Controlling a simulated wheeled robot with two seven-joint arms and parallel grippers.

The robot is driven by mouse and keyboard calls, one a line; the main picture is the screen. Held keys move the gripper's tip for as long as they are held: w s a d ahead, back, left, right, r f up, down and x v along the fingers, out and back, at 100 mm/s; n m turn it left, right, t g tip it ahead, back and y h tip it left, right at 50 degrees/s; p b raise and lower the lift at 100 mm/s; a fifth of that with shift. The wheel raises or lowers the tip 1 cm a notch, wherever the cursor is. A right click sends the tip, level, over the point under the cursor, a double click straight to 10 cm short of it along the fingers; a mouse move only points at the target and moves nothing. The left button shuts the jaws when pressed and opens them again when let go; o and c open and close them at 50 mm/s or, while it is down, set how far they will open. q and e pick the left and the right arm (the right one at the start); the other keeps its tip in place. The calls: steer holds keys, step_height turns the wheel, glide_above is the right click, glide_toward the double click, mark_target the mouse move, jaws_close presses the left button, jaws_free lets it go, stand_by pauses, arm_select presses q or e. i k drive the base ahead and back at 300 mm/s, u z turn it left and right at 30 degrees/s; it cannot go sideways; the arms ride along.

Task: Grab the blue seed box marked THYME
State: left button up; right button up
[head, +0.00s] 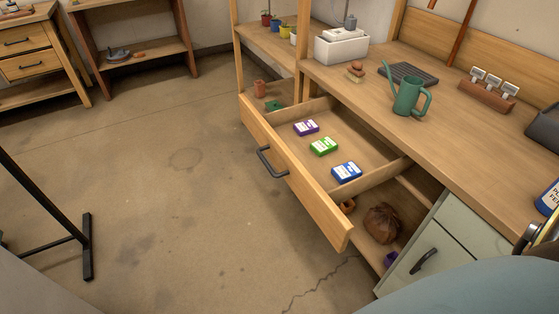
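A blue seed box (346,171) with a white label lies flat in the open wooden drawer (300,184), nearest the drawer's right end. The writing on its label is too small to read. A green box (323,146) and a purple box (306,128) of similar shape lie in the same compartment, in a row going back to the left, with gaps between them. Nothing covers the blue box. Neither of my grippers shows in the head view.
The drawer, with a dark handle (270,163), sticks out from under the wooden bench. A green watering can (407,97), a white sink (341,46) and a dark tray (413,74) stand on the bench. A brown sack (383,222) sits on a shelf below. Floor at left is mostly clear.

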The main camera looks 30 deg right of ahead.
mark_target(347, 172)
steer(key=z, duration=1.3)
